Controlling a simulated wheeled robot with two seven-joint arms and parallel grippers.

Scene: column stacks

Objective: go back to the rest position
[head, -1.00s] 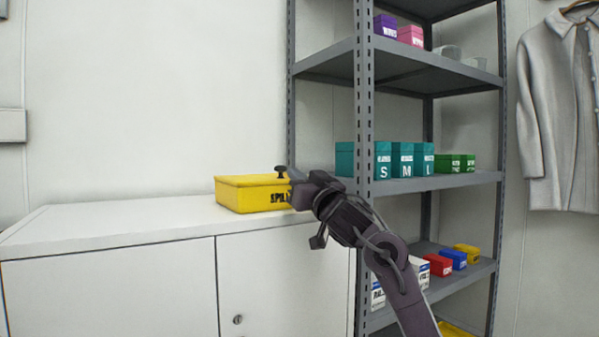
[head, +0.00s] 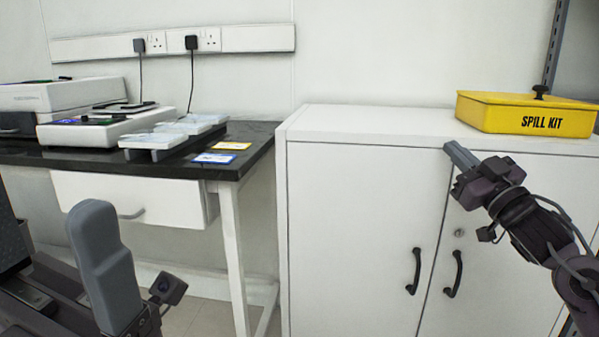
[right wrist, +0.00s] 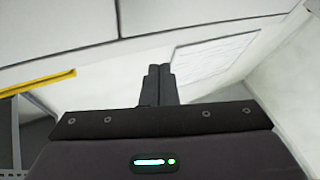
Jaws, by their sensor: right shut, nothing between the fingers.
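My right gripper (head: 459,156) is raised in front of the white cabinet, its arm coming in from the right. Its fingers are together with nothing between them; they also show shut in the right wrist view (right wrist: 160,82). Part of my left gripper (head: 103,268) is at the bottom left of the head view, close to the camera. One large grey finger shows, and the frame edge cuts off the rest, so I cannot tell whether it is open.
A yellow spill kit box (head: 525,117) sits on the white cabinet (head: 350,123), right of and beyond my right gripper. A dark-topped bench (head: 255,140) on the left holds instruments (head: 100,130), white trays (head: 155,140) and cards (head: 214,158). A gap separates bench and cabinet.

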